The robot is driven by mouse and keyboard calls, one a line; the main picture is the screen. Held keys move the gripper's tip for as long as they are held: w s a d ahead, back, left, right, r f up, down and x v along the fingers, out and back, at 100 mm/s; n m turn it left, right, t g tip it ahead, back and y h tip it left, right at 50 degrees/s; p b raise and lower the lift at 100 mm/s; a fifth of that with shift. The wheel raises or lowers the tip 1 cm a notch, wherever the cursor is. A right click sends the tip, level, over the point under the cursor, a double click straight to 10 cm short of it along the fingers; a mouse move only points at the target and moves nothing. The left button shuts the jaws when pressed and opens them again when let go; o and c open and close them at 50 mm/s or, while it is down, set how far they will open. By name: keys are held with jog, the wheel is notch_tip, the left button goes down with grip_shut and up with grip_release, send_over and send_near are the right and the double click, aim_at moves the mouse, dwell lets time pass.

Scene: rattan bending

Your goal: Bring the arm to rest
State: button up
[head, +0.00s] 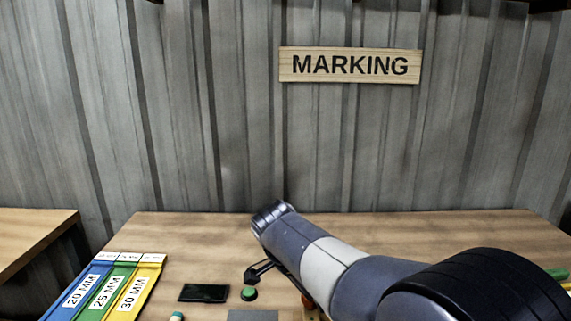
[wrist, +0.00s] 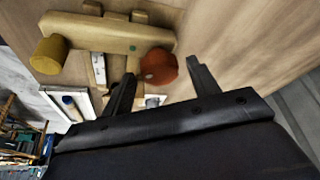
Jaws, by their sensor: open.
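My arm reaches over the wooden bench (head: 190,232) from the lower right in the head view. My gripper (head: 258,272) shows in part above the bench, its dark fingers beside the arm's end. In the wrist view my gripper (wrist: 161,67) is open, with its two dark fingers spread apart. An orange-red rounded thing (wrist: 158,66) shows between and beyond the fingertips. I cannot tell how far below them it lies, and nothing appears gripped.
Blue, green and yellow strips (head: 104,290) marked 20, 25 and 30 MM lie at left. A dark flat panel (head: 204,293) and a green button (head: 249,294) are nearby. The wrist view shows a wooden bar (wrist: 105,32) and yellow cylinder (wrist: 49,54). A MARKING sign (head: 349,65) hangs behind.

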jog(key=n+t+y, duration=0.1)
jog(key=n, duration=0.3)
jog(key=shift+s+d+b, duration=0.1)
jog(key=shift+b, duration=0.2)
jog(key=n, duration=0.2)
jog(key=n+y, duration=0.1)
jog(key=n, duration=0.1)
jog(key=shift+d+t+y, duration=0.1)
jog(key=shift+t+y, duration=0.2)
jog(key=shift+t, duration=0.1)
jog(key=shift+d+f+n+y+b, duration=0.1)
jog(key=shift+n+y+b, duration=0.65)
jog(key=shift+n, duration=1.25)
jog(key=shift+d+n+y+b, duration=0.1)
jog(key=shift+n+y+b, duration=0.7)
jog(key=shift+n, duration=1.1)
jog(key=shift+p+v, duration=0.4)
jog(key=shift+v, duration=1.95)
